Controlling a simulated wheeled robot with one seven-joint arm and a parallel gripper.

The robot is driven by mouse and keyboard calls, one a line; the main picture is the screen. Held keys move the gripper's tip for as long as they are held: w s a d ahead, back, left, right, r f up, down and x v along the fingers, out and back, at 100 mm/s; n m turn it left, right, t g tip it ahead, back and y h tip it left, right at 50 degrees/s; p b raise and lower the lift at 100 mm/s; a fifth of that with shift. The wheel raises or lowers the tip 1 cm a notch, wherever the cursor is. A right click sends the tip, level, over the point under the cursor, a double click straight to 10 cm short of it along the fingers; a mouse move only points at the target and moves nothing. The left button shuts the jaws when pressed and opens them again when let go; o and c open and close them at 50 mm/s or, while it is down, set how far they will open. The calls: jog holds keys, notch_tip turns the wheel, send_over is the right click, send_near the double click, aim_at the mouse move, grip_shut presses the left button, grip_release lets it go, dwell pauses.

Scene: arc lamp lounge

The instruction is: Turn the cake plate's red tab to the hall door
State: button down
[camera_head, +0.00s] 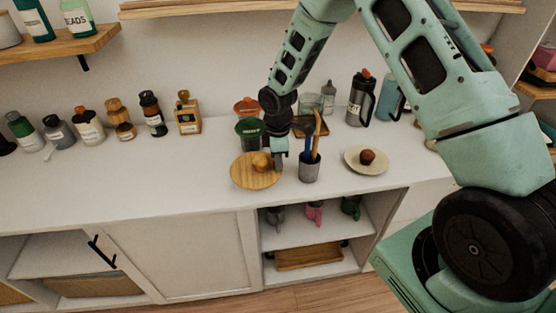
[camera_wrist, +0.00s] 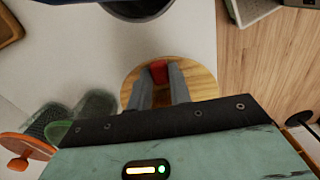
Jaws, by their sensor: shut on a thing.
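The cake plate (camera_head: 241,174) is a round wooden board on the white counter, with a small brown lump (camera_head: 262,161) on it in the head view. The plate also shows in the wrist view (camera_wrist: 205,82). Its red tab (camera_wrist: 158,68) sits between my gripper's two grey fingers in the wrist view. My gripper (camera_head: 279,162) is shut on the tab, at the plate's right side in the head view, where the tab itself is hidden. No hall door can be made out in either view.
A grey cup of utensils (camera_head: 309,172) stands close right of my gripper. Green and orange lidded jars (camera_head: 249,133) stand just behind the plate. A pale plate with a brown ball (camera_head: 352,164) lies farther right.

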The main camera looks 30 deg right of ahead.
jog(key=shift+w+d+n, duration=0.1)
jog(key=shift+w+n, duration=0.2)
jog(key=shift+n, duration=0.1)
dwell(0.3)
jog(key=c, duration=1.3)
grip_release()
notch_tip(320, 180, up, 18)
jog(key=shift+f+b, duration=0.25)
jog(key=shift+b, duration=0.7)
